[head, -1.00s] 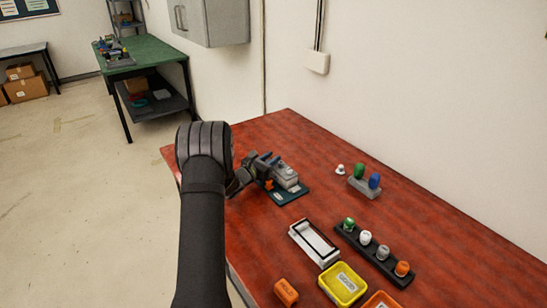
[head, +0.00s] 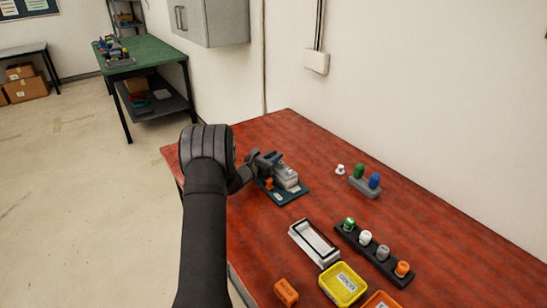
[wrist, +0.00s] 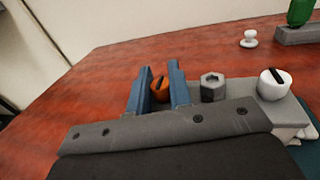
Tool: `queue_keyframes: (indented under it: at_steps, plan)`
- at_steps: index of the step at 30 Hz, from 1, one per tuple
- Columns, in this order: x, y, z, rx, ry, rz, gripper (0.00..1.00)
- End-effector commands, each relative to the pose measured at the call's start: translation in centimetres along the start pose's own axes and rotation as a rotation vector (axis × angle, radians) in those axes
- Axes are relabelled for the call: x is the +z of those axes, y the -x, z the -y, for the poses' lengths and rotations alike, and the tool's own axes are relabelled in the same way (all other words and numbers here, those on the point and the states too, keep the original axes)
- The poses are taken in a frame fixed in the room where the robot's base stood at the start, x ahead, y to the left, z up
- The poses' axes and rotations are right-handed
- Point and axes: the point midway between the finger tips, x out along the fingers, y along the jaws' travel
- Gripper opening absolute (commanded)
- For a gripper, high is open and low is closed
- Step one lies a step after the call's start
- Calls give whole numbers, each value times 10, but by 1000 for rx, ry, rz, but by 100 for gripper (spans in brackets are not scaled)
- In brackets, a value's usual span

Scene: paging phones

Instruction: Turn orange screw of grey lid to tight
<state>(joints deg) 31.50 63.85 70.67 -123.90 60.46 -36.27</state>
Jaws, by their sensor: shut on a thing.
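The orange screw (wrist: 159,88) has a dark slot across its head. It sits between the two blue fingers of my gripper (wrist: 159,92) in the wrist view, and the fingers are closed on it. In the head view my gripper (head: 258,163) is at the left end of the grey lid (head: 286,177), and a small orange patch shows below the fingers. In the wrist view the grey lid (wrist: 238,103) also carries a grey hex nut (wrist: 212,87) and a white slotted screw (wrist: 274,84). The screw's lower part is hidden behind my gripper.
The lid's unit stands on a dark teal base plate (head: 291,195) on the red table (head: 400,215). A black rack (head: 374,256) of coloured knobs, a white tray (head: 314,243), a yellow bin (head: 343,284) and an orange block (head: 286,292) lie nearer. A grey holder (head: 364,188) stands behind.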

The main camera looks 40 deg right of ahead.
Motion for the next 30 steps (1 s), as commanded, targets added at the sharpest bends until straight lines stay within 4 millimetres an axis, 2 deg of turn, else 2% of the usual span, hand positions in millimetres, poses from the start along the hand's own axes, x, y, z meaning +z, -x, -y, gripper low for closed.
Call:
queue_keyframes:
  at_steps: [8, 21, 30]
  plan:
    - [-1, 0, -2, -177, -2, 0, 0]
    - [-2, 0, -1, -567, -2, 0, 0]
    - [-2, 0, 0, -734, -2, -1, 0]
